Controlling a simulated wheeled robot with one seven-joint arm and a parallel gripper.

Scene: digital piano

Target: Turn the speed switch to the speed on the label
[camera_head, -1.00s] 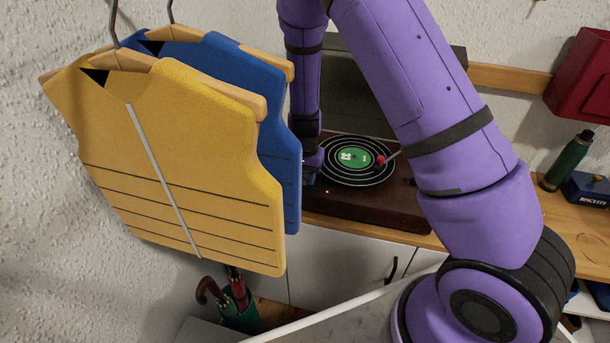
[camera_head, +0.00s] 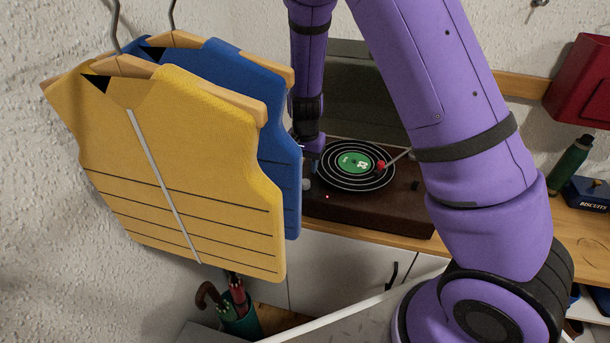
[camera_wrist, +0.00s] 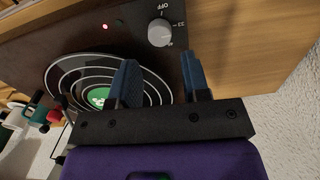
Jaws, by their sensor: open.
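The record player (camera_head: 380,208) stands on the wooden counter with a black record (camera_head: 330,180) on it. The record's green label (camera_head: 352,160) carries white print too small to read surely. The speed switch is a round grey knob (camera_wrist: 160,32) at the deck's corner, with OFF and number marks around it; its pointer is hard to make out. In the head view the knob (camera_head: 307,183) shows beside the blue vest's edge. My gripper (camera_wrist: 162,78) is open and empty, its blue fingers apart, the knob beyond them and between their lines. In the head view my gripper (camera_head: 312,158) is above the knob, partly hidden.
A yellow vest (camera_head: 180,150) and a blue vest (camera_head: 275,130) hang at the left, close to my gripper. A red light (camera_wrist: 105,27) glows near the knob. A green bottle (camera_head: 570,163) stands right.

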